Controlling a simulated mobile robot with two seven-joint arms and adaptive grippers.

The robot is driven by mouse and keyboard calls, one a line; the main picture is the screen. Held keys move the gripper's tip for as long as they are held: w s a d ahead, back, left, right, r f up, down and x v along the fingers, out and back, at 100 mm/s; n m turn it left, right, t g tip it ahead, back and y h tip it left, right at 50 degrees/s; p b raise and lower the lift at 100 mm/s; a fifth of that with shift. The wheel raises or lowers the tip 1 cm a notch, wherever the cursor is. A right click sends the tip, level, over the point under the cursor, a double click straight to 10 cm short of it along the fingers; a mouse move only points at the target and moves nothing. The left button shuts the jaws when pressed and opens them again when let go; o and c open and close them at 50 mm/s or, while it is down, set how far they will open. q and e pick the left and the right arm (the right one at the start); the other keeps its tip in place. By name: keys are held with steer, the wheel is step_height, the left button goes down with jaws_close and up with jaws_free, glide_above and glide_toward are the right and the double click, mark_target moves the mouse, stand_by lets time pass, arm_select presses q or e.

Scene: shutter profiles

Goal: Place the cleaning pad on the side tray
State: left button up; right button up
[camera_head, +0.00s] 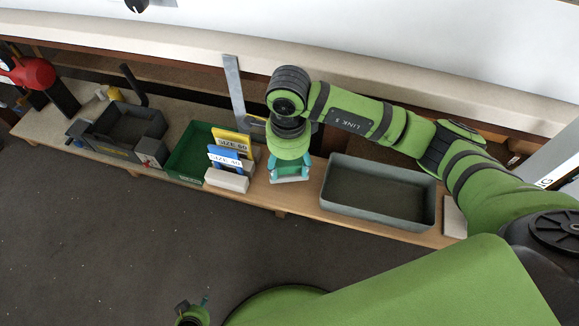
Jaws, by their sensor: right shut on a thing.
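My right gripper (290,172) points down over the bench, between the green bin and the grey tray. It is shut on a pale, flat thing (290,180), which appears to be the cleaning pad and is mostly hidden under the fingers. I cannot tell whether the pad touches the bench. The empty grey tray (376,216), which looks like the side tray, stands just right of the gripper. My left gripper (192,306) is low at the bottom edge, away from the bench, and its finger opening is unclear.
A dark grey container (128,130) is farther left. A metal strip (234,90) stands behind. A pale block (454,217) lies right of the tray.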

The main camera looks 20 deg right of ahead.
mark_target(289, 171)
steer(key=shift+f, duration=1.4)
steer(key=shift+f+b, duration=0.2)
steer(key=shift+b, duration=0.1)
steer(key=o, duration=1.2)
steer(key=shift+r, duration=0.1)
steer(key=shift+c, duration=0.2)
steer(key=shift+r, duration=0.1)
step_height(289, 171, up, 12)
steer(key=shift+r+p, duration=0.1)
steer(key=shift+p, duration=0.35)
